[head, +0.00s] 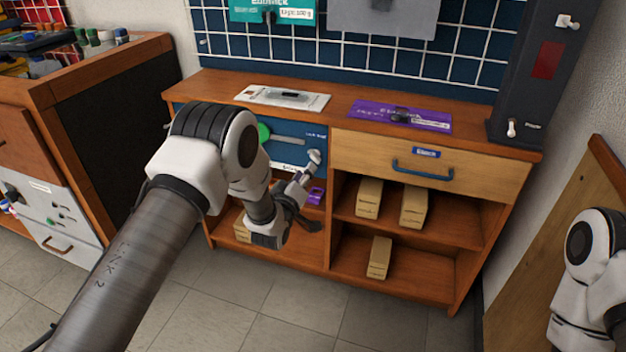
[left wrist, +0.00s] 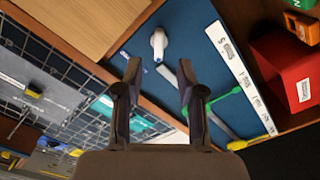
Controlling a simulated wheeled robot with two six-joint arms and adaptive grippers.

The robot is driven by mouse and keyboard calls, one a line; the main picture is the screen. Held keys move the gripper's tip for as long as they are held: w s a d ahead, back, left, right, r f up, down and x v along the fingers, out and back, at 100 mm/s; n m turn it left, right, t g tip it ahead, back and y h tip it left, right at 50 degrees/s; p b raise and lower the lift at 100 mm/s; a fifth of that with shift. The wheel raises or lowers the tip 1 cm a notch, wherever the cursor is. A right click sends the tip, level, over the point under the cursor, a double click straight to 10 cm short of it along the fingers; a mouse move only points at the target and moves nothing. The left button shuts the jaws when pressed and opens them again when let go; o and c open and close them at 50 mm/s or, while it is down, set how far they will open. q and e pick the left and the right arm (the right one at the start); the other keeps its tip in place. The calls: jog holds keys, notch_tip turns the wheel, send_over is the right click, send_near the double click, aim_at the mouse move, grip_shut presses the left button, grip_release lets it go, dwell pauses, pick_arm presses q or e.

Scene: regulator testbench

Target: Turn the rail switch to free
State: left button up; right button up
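A pale, knob-like switch (head: 314,158) stands out from the blue panel (head: 290,150) at the left of the bench front. It also shows in the left wrist view (left wrist: 158,43), beyond and between my fingertips. Its small label is too blurred to read. My left gripper (head: 304,203) is in front of the panel and just below the switch. In the left wrist view (left wrist: 159,72) its two fingers are apart with nothing between them, and they do not appear to touch the switch. My right gripper is out of view; only part of my right arm shows at the right edge.
The blue panel also has a green handle (left wrist: 228,97) by a grey slot and a white label strip (left wrist: 240,78). A wooden drawer (head: 425,165) is to its right, above shelves with several boxes. A dark column (head: 535,85) with small switches stands at the bench's right end.

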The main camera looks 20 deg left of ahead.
aim_at(313, 159)
pick_arm(q)
jog(key=w+b, duration=0.1)
jog(key=w, duration=0.6)
jog(key=shift+w+d+b, duration=0.1)
jog(key=shift+d+b, duration=0.1)
jog(key=shift+b, duration=0.15)
jog(key=shift+r, duration=0.1)
grip_shut()
